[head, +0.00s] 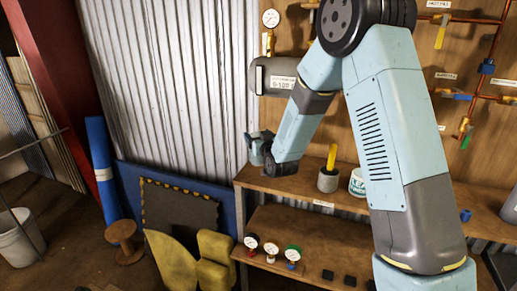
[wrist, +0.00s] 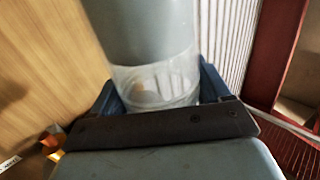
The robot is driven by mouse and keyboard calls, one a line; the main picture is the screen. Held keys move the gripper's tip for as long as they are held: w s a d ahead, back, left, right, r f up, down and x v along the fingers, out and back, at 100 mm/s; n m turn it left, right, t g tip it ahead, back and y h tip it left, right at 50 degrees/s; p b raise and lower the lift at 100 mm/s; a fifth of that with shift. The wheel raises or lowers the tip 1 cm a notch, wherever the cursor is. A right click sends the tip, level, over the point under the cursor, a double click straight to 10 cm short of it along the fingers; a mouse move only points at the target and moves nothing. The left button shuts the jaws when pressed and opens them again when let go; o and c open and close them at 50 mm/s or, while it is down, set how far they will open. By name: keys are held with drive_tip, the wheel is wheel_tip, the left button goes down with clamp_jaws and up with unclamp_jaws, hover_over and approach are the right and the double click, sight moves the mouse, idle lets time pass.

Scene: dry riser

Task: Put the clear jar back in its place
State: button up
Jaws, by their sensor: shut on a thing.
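My gripper (head: 261,146) is shut on the clear jar (wrist: 155,82). In the wrist view the jar stands between the blue fingers, see-through at the end near the gripper and greyish farther up. In the head view the jar (head: 257,153) is small and partly hidden by the fingers. The gripper is near the left end of the upper wooden shelf (head: 262,184), and the jar appears to be held above that shelf's level. A paper label (head: 323,204) is on the shelf's front edge, too small to read.
A grey cup with a yellow-handled tool (head: 328,178) and a white pot (head: 357,182) stand on the upper shelf. Gauges (head: 271,248) line the lower shelf. A grey cylinder (head: 276,77) and pipes with valves (head: 460,95) are on the wall panel. The shelf's left end looks clear.

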drive_tip(key=shift+w+a+f, duration=0.1)
drive_tip(key=shift+w+f, duration=0.95)
drive_tip(key=shift+f, duration=0.25)
wheel_tip(320, 180, down, 3)
drive_tip(key=shift+w+f, duration=0.15)
drive_tip(key=o, duration=1.5)
drive_tip(key=shift+o, duration=0.2)
